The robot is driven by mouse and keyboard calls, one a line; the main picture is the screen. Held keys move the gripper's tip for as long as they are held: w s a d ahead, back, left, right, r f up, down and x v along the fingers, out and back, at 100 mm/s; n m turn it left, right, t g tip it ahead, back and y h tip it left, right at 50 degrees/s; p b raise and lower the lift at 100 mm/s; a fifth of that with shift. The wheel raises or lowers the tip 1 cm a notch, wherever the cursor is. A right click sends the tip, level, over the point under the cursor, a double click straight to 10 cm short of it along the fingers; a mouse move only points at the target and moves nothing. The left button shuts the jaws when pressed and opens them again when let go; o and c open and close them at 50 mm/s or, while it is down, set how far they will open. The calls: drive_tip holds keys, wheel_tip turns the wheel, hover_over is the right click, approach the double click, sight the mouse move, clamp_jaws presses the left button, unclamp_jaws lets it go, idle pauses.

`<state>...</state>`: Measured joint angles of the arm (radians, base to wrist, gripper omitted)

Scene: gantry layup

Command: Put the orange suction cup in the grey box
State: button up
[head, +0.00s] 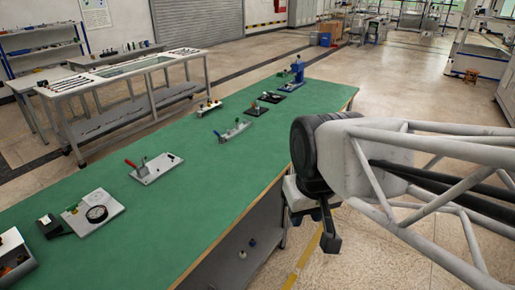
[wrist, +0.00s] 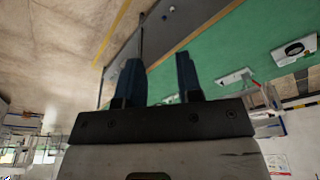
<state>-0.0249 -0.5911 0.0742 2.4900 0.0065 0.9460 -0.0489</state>
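My gripper (head: 328,238) hangs off the right edge of the green table, over the floor. In the wrist view, its two blue fingers (wrist: 158,62) stand apart with nothing between them. I cannot make out an orange suction cup in either view. A grey box-like holder (head: 12,266) with small dark and reddish items is cut off at the lower left of the head view. I cannot tell whether it is the grey box of the task.
The green table (head: 195,205) carries a plate with a round dial (head: 97,213), a plate with a red-handled clamp (head: 157,168), and several fixtures toward the far end. Its near right part is bare. Small items (head: 243,254) sit on the shelf below.

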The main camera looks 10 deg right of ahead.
drive_tip(key=shift+s+d+f+m, duration=0.25)
drive_tip(key=shift+s+d+f, duration=0.1)
drive_tip(key=shift+s, duration=0.25)
drive_tip(key=shift+s+d+f+m, duration=0.2)
drive_tip(key=shift+s+d+m, duration=0.1)
drive_tip(key=shift+s, duration=0.3)
idle(0.6)
